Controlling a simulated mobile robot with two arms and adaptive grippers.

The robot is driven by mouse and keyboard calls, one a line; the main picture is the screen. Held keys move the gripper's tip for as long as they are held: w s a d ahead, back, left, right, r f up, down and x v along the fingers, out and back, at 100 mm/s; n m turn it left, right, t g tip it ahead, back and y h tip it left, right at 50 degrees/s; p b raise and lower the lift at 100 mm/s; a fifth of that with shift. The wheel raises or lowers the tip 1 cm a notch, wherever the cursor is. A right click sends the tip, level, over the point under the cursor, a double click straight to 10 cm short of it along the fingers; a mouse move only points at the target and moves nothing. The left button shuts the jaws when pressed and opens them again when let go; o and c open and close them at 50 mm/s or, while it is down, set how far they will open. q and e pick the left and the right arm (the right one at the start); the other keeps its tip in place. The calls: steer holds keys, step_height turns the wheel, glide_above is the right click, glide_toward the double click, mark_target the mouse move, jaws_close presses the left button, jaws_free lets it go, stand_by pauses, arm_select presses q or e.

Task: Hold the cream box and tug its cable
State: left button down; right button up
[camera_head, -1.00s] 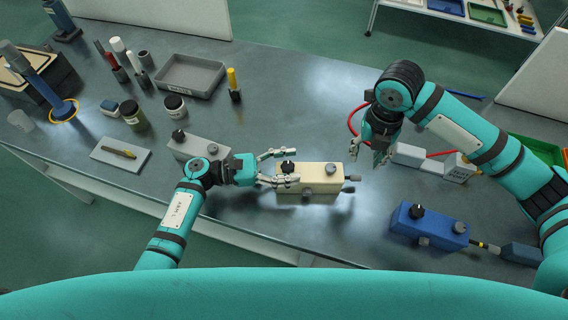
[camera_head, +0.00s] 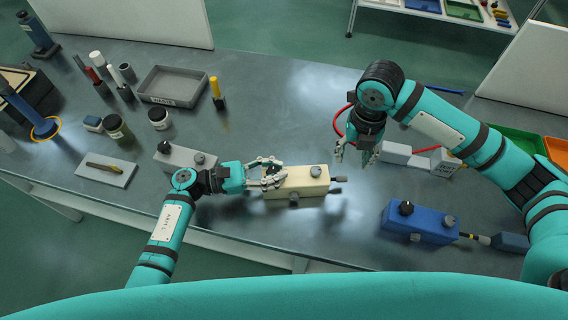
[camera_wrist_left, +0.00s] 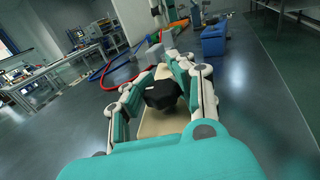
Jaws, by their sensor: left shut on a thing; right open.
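The cream box (camera_head: 306,183) is in the middle of the bench, with a grey knob on top and a dark stub of cable (camera_head: 337,180) at its right end. My left gripper (camera_head: 276,176) is shut on the box's left end. In the left wrist view its fingers (camera_wrist_left: 165,85) lie on either side of the cream box (camera_wrist_left: 150,128), with a black knob between them. I cannot tell whether the box is raised off the bench. My right gripper (camera_head: 355,153) is open and empty, above and slightly right of the cable stub, not touching it.
A grey box (camera_head: 178,158) stands left of the cream box. A blue box (camera_head: 420,222) with a cable stands to the right. A grey tray (camera_head: 179,86) and several jars are farther back.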

mark_target(345, 176)
step_height(345, 176, down, 10)
steer(key=m+g, duration=0.1)
steer(key=m, duration=1.5)
steer(key=shift+w+a+r+g, duration=0.1)
steer(key=shift+w+r+g, duration=0.05)
steer(key=shift+g, duration=0.25)
jaws_close()
stand_by(1.5)
